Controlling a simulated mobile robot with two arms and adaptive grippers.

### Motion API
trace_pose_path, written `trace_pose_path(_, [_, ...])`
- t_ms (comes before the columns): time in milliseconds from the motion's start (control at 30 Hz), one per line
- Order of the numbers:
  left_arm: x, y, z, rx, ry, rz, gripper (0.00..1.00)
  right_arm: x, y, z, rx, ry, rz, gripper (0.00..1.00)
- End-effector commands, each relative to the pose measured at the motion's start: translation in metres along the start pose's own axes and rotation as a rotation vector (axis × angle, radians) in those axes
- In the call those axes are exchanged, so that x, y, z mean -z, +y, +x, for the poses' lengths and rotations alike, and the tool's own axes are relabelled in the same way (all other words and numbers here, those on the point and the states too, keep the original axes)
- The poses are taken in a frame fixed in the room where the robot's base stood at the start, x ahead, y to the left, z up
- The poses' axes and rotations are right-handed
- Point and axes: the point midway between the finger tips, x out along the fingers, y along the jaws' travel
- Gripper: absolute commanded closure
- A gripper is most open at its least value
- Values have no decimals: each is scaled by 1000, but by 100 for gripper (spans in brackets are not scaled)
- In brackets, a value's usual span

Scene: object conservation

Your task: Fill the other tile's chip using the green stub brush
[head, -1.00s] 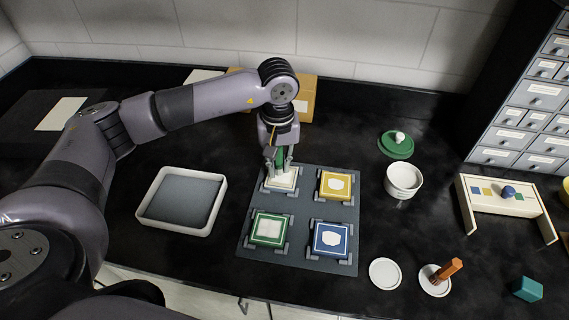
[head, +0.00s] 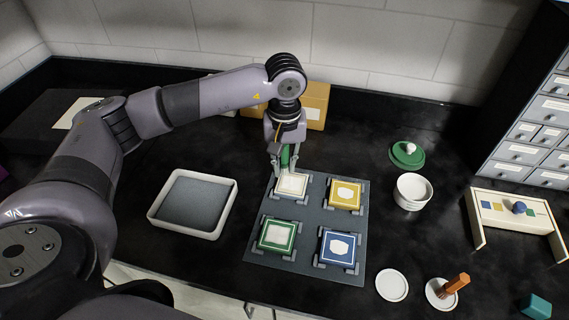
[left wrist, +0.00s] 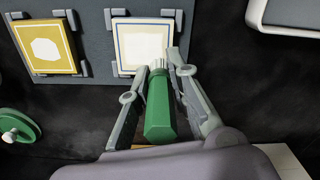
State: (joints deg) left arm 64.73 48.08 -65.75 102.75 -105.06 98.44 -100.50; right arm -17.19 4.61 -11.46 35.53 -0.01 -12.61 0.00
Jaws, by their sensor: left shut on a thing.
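My left gripper (head: 290,171) is shut on the green stub brush (left wrist: 160,108), its pale bristles pointing at the white tile (left wrist: 145,45). In the head view the brush (head: 285,156) is upright over this tile (head: 291,185), at the mat's back left. I cannot tell whether the bristles touch it. The yellow tile (head: 345,194) at back right and the blue tile (head: 338,246) at front right have irregular white patches. The green tile (head: 277,235) at front left has a squarish pale middle. My right gripper is not in view.
The tiles sit in grey corner holders on a grey mat (head: 260,262). A white tray (head: 155,213) stands left. Right are a white pot (head: 411,192), green lid (head: 407,155), white discs (head: 391,285), an orange-brown peg (head: 456,284), a cream rack (head: 476,224) and a teal cube (head: 536,306).

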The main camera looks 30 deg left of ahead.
Motion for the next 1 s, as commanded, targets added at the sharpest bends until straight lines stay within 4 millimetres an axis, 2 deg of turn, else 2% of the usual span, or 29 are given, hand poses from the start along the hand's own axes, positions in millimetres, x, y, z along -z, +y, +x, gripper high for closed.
trace_pose_path(33, [0, 0, -9, -2, 2, 0, 100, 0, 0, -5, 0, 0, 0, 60])
trace_pose_path(500, [0, 0, -54, -1, 2, 0, 100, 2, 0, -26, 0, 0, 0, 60])
trace_pose_path(1000, [0, 0, -55, -1, 1, 0, 100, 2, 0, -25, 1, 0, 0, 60])
